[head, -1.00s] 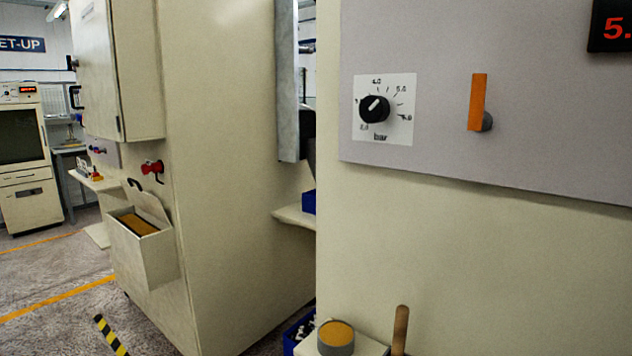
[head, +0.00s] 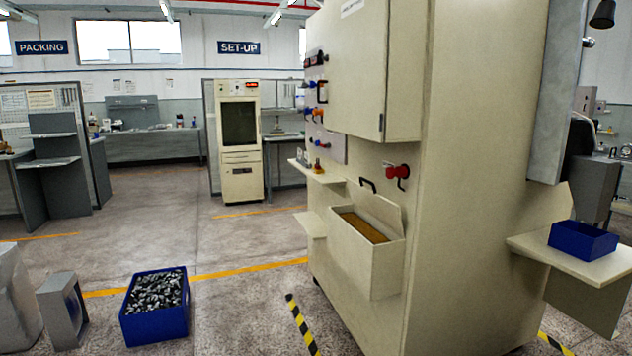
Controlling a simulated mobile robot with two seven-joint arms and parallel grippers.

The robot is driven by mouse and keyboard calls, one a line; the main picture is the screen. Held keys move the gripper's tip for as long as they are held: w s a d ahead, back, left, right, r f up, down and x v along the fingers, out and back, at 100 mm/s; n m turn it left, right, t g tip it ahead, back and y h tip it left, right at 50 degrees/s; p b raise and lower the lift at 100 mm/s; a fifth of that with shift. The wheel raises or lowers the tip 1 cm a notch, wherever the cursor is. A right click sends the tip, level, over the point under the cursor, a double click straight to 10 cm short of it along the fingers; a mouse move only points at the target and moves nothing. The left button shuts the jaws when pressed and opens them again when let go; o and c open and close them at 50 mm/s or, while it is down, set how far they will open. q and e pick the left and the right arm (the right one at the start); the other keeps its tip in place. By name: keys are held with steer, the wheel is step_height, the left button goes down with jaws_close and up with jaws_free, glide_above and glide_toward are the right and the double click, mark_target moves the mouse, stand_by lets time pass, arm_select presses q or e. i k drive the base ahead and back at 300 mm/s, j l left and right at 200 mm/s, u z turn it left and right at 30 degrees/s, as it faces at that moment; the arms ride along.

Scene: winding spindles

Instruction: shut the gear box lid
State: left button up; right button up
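The gear box (head: 372,268) is a cream open-topped box on the side of the large cream machine cabinet, right of centre in the head view. Its lid (head: 374,207) stands raised, leaning back towards the cabinet, with a dark handle (head: 368,185) at its top edge. An orange-brown surface (head: 362,227) shows inside the open box. Neither of my grippers is in view.
The machine cabinet (head: 480,200) fills the right side. A red valve (head: 398,172) sits above the box. A small shelf (head: 318,172) juts out to its left. A blue bin of metal parts (head: 155,305) stands on the floor at left. The floor between is clear.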

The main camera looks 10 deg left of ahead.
mark_target(386, 211)
steer(key=u, duration=0.1)
steer(key=i+j+z, duration=0.2)
steer(key=i, duration=0.3)
steer(key=i+j+z, duration=0.45)
steer(key=i+j, duration=0.35)
steer(key=i+j+z, duration=0.25)
steer(key=i+j, duration=0.2)
steer(key=i+j+z, duration=0.2)
steer(key=i+j, duration=0.15)
steer(key=j, duration=0.2)
steer(key=i+j+z, duration=0.25)
steer(key=j, duration=0.35)
steer(key=i+l, duration=0.05)
steer(key=i, duration=0.05)
